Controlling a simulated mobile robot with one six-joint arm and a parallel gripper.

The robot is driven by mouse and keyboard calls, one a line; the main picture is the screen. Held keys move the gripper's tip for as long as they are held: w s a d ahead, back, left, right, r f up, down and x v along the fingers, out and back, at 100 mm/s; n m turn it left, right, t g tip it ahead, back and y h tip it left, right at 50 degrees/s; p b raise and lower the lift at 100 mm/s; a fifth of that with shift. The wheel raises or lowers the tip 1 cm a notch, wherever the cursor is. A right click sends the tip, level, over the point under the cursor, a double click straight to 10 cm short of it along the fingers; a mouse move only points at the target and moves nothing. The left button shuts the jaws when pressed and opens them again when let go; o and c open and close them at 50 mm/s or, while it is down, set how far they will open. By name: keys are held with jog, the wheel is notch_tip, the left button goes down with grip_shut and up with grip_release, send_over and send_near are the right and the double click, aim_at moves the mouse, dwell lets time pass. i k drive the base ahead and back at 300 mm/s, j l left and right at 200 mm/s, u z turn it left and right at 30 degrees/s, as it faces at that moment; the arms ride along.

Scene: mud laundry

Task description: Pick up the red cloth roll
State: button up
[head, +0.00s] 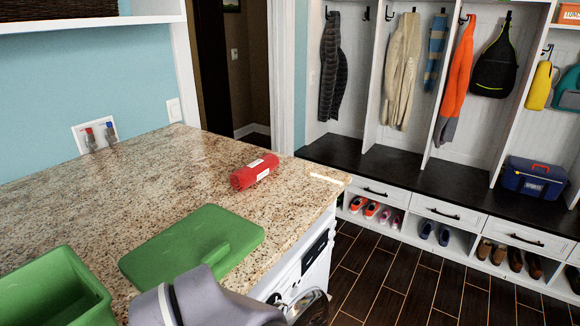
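The red cloth roll (254,172) lies on its side on the speckled granite counter (130,170), near the back right part of the top. It has a pale label or band on it. It lies apart from the other things on the counter. Grey parts of my arm show at the bottom edge of the head view, in front of the counter. My gripper's fingers cannot be made out in this view.
A green lid-like slab (180,250) lies on the counter in front of the roll. An open green bin (55,290) stands at lower left. A white front-loading machine (316,268) is under the counter. Beyond the wooden floor (390,280) stands a cubby bench (400,172).

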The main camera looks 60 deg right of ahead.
aim_at(242, 179)
jog(key=z, duration=1.6)
jog(key=i+l+u, duration=0.15)
jog(key=l, duration=0.15)
jog(key=l+u, duration=0.15)
jog(key=l, duration=0.15)
jog(key=i, duration=0.05)
